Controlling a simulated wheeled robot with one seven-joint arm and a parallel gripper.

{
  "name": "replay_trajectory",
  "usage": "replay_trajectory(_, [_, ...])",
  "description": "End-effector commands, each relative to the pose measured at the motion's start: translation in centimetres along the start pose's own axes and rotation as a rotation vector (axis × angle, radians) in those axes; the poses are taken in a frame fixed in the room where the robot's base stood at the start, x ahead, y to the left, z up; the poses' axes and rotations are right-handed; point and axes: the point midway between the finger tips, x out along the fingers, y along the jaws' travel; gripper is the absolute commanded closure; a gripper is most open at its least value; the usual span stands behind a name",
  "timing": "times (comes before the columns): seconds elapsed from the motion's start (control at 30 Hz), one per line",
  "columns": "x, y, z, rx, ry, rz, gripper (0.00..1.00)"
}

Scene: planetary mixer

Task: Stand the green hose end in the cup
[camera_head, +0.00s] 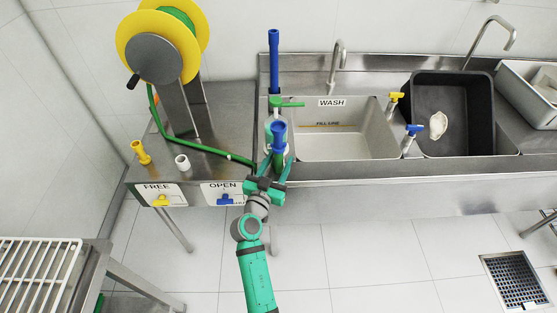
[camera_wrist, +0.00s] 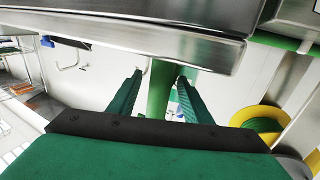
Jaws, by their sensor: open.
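The green hose (camera_head: 165,125) comes down from the reel and runs across the steel counter to the right, where it passes out of sight near my gripper (camera_head: 277,162). The white cup (camera_head: 182,161) stands on the counter, left of my gripper and apart from it. A green upright piece with a blue top (camera_head: 279,133) stands between my gripper's fingers in the head view. In the wrist view, my gripper (camera_wrist: 160,78) is open, with a green cylinder (camera_wrist: 159,95) between its fingers. I cannot tell whether that is the hose end.
The yellow reel (camera_head: 133,25) stands at the back left. A yellow fitting (camera_head: 141,152) stands left of the cup. The wash sink (camera_head: 345,147) is to the right, with a tall blue rod (camera_head: 274,60) behind. A wire rack (camera_head: 35,268) is at lower left.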

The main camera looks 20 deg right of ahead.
Motion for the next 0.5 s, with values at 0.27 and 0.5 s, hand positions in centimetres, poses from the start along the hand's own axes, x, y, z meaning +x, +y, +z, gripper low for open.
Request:
replay_trajectory(0.27, [-0.04, 0.01, 0.01, 0.000, 0.000, 0.000, 1.00])
replay_trajectory(0.5, [-0.04, 0.01, -0.08, 0.000, 0.001, 0.000, 1.00])
